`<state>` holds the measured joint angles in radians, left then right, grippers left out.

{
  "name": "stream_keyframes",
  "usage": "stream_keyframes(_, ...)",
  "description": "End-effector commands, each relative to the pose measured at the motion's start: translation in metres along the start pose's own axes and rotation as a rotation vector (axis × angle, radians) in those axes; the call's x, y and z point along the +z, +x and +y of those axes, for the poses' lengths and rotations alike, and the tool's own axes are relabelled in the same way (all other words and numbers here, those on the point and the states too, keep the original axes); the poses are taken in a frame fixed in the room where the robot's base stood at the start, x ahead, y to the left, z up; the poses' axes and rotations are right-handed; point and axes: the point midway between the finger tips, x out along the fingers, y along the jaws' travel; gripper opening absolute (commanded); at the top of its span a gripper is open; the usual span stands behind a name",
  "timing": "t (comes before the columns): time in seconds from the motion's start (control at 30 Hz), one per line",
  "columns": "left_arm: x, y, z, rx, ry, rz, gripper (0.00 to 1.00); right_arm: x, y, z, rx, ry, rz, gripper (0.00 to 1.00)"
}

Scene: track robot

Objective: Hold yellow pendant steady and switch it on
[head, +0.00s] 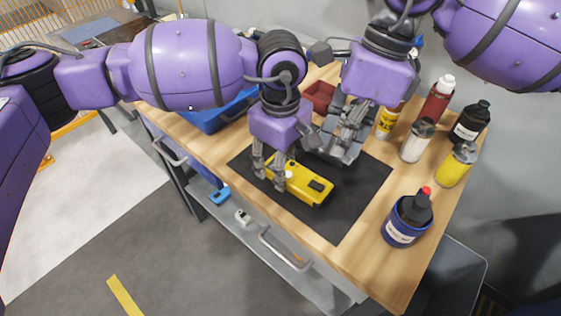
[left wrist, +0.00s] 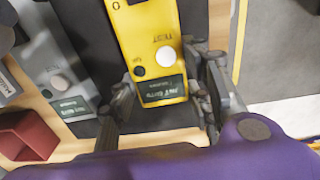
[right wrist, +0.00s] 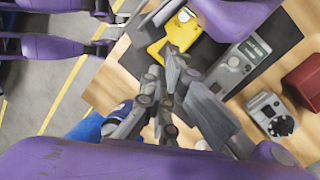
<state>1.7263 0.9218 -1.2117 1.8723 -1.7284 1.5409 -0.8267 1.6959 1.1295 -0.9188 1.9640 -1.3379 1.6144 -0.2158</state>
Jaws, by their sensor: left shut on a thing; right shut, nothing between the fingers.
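The yellow pendant (head: 311,188) lies on the black mat (head: 345,215). My left gripper (head: 270,178) is shut on the end of it nearest the left. In the left wrist view the pendant (left wrist: 148,40) lies between the fingers, showing a small dark display, a white round TEST button (left wrist: 166,56) and a small black button. I cannot read the display clearly. My right gripper (head: 347,138) is shut and empty, beyond the pendant and apart from it. In the right wrist view the fingers (right wrist: 165,85) are together, with the pendant (right wrist: 166,50) past their tips.
A grey pendant (left wrist: 56,75) lies beside the yellow one. A blue bin (head: 205,122) and a red bin (head: 318,97) stand behind. Several bottles stand at the right, with a blue-banded container (head: 402,232) near the front right edge. The front of the mat is clear.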

Motion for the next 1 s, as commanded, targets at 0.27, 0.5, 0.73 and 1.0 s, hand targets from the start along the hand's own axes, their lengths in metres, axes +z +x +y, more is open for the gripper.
stream_keyframes(0.27,0.000,0.000,0.000,0.001,0.000,0.000,0.03,0.008,0.002,0.005,-0.013,0.588,0.025,0.00)
stream_keyframes(0.5,0.000,-0.001,0.000,0.001,0.000,0.000,0.03,0.012,0.004,0.009,-0.035,1.104,0.041,0.00)
stream_keyframes(0.73,0.000,-0.001,0.000,0.001,0.000,0.000,0.03,0.015,0.006,0.012,-0.068,1.591,0.047,0.00)
stream_keyframes(1.0,0.000,-0.001,0.000,0.001,0.000,0.000,0.03,0.016,0.008,0.014,-0.101,1.988,0.043,0.00)
